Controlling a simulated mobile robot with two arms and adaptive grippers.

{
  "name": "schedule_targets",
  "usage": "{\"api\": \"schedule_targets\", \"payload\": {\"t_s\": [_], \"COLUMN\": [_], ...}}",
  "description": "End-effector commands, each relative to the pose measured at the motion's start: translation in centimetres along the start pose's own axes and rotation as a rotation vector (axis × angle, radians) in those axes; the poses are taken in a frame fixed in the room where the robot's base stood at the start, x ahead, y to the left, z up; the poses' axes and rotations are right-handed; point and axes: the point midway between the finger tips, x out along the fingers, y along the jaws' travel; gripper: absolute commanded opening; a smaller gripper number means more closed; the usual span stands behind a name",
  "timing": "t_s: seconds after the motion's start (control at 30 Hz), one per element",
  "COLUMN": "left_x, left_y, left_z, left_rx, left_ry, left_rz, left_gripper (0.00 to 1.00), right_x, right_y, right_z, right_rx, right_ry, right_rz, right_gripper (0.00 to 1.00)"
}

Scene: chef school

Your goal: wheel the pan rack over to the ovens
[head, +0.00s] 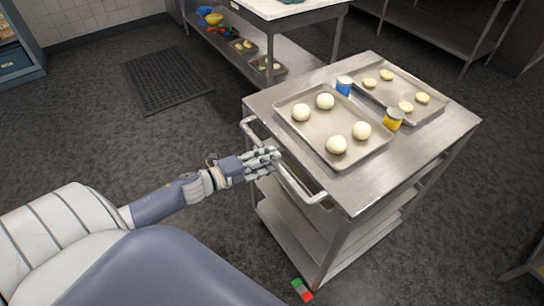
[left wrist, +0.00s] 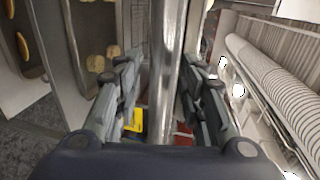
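The pan rack is a steel wheeled cart (head: 355,190) right of centre in the head view. It has a top, a lower shelf and a tubular push handle (head: 296,187) on its near left side. My left gripper (head: 268,160) is at this handle. In the left wrist view the handle bar (left wrist: 168,60) passes between the fingers of my left gripper (left wrist: 160,72). The fingers stand apart on either side of it, with a visible gap on the left. My right gripper is not in view. No oven can be made out.
Two trays, one near (head: 330,160) and one far (head: 437,112), lie on the cart with pale dough rounds. A table (head: 290,8) is behind; a dark mat (head: 165,80) lies on open floor.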

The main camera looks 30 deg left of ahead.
Motion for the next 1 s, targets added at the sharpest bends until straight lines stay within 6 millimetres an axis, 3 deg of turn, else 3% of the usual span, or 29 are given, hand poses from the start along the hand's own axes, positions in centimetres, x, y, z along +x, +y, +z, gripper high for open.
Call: {"api": "schedule_targets", "payload": {"t_s": [0.2, 0.53, 0.57, 0.7, 0.73, 1.0], "left_x": [1.6, 1.9, 1.9, 1.9, 1.9, 1.9], "left_y": [0.0, 0.0, 0.0, 0.0, 0.0, 0.1], "left_z": [0.0, 0.0, 0.0, 0.0, 0.0, 0.0], "left_rx": [-0.001, -0.001, -0.001, -0.001, -0.001, -0.001], "left_ry": [0.0, -0.001, -0.001, 0.0, 0.0, 0.0], "left_rz": [0.0, 0.001, 0.001, 0.001, 0.001, 0.001], "left_gripper": [0.37, 0.37, 0.35, 0.03, 0.0, 0.0], "right_x": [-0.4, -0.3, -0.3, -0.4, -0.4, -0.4], "right_y": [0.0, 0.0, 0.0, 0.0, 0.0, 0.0], "right_z": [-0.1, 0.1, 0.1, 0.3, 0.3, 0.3], "right_rx": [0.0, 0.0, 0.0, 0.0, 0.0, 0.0], "right_ry": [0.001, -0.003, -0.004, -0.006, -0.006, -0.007], "right_rz": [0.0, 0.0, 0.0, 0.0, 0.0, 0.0], "right_gripper": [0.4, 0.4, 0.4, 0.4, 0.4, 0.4]}}
